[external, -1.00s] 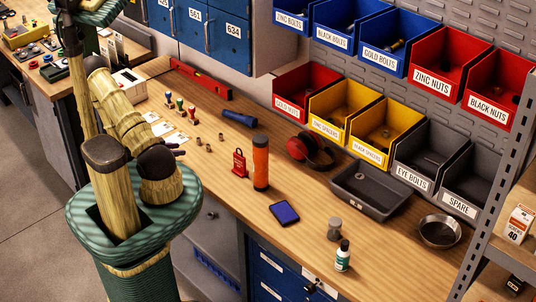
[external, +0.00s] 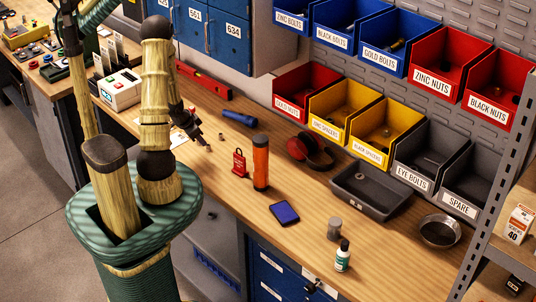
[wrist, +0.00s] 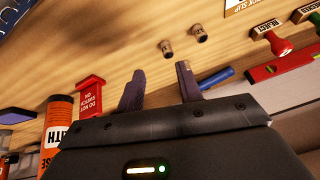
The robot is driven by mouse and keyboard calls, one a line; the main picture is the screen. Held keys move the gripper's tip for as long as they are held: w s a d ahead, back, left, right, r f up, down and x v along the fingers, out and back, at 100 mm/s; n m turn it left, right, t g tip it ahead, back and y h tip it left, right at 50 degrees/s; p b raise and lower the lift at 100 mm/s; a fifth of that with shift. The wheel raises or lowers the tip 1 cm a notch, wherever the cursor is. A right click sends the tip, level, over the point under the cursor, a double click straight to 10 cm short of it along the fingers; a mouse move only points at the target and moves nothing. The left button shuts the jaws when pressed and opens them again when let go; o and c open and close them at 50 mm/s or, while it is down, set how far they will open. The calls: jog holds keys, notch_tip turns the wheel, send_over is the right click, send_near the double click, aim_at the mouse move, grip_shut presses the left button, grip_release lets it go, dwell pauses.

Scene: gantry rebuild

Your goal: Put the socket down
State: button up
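Two small metal sockets, a nearer one (wrist: 166,48) and a farther one (wrist: 199,33), stand apart on the wooden bench in the wrist view. The sockets lie beyond the fingertips, untouched. In the external view the gripper and forearm partly hide that patch of bench.
A red lockout tag (external: 239,163) and an orange cylinder (external: 261,163) stand close right of my gripper. A blue flashlight (external: 239,118) and red level (external: 205,81) lie behind. Stamps (wrist: 268,36) stand near the sockets.

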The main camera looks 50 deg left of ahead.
jog(key=s+d+r+n+g, duration=0.1)
jog(key=d+r, duration=0.5)
jog(key=d, duration=0.4)
jog(key=s+d+r+n+g, duration=0.1)
jog(key=d+r+g, duration=0.1)
jog(key=d+r, duration=0.4)
jog(key=d, duration=0.5)
jog(key=shift+n, duration=0.3)
jog(key=shift+o, duration=0.4)
jog(key=w+a+g, duration=0.1)
jog(key=w+a, duration=0.2)
jog(key=a, duration=0.8)
jog(key=w+a+f+m+g+b, duration=0.1)
jog(key=w+a, duration=0.3)
jog(key=a, duration=0.7)
jog(key=shift+w+a+m+g, duration=0.15)
jog(key=shift+a+m+g, duration=0.15)
jog(key=shift+g, duration=0.1)
jog(key=shift+d, duration=0.1)
